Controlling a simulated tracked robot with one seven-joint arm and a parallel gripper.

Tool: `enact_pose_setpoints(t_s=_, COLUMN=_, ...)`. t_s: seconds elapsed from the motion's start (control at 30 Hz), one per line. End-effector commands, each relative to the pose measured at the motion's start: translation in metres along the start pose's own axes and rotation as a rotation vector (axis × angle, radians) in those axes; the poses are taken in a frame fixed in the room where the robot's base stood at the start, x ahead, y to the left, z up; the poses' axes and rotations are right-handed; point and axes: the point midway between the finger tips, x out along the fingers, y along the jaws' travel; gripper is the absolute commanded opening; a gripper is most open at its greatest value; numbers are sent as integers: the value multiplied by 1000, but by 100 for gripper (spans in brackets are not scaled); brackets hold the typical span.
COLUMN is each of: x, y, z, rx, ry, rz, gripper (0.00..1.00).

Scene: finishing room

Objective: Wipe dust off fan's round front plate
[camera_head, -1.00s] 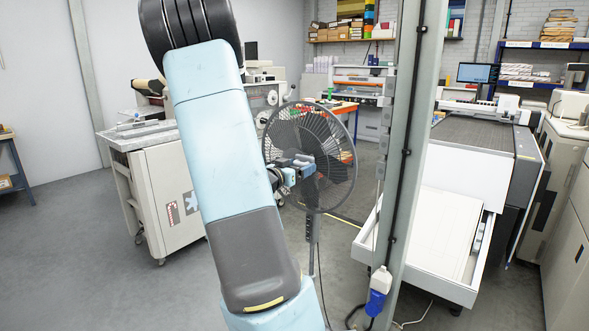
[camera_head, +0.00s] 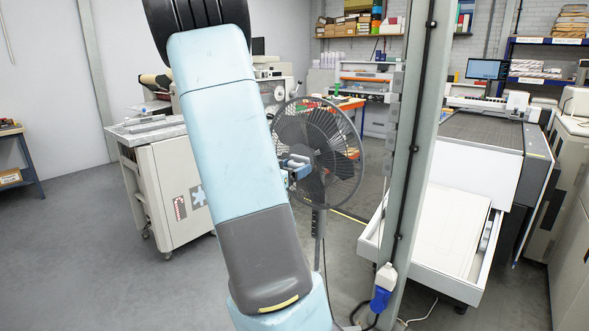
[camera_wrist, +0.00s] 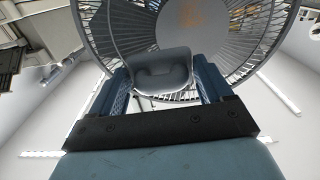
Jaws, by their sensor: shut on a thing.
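The black pedestal fan (camera_head: 345,160) stands upright in the middle of the head view, its round wire guard partly covered by my arm. In the wrist view its round front plate (camera_wrist: 190,22) shows at the top, grey with a brownish, dusty-looking patch. My gripper (camera_wrist: 162,88) is shut on a rounded grey-blue tool (camera_wrist: 162,62) between its blue fingers. The tool overlaps the lower left of the plate in the wrist view; I cannot tell whether they touch. In the head view my gripper (camera_head: 296,168) is small, in front of the guard's left half.
A grey post (camera_head: 412,150) with cables stands just right of the fan. A white cabinet (camera_head: 170,185) is on the left, and a large flatbed machine with an open drawer (camera_head: 430,235) is on the right. The floor (camera_head: 90,260) at front left is clear.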

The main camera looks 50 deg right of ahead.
Motion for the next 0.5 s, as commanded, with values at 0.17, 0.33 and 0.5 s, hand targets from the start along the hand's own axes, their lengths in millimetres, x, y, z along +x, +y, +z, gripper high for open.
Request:
enact_pose_setpoints(t_s=0.17, x=0, y=0, z=0, rx=0, ry=0, rz=0, gripper=55)
enact_pose_setpoints(t_s=0.33, x=-2, y=0, z=0, rx=0, ry=0, rz=-1, gripper=55)
enact_pose_setpoints(t_s=0.5, x=-11, y=-1, z=0, rx=1, ry=1, rz=-2, gripper=55)
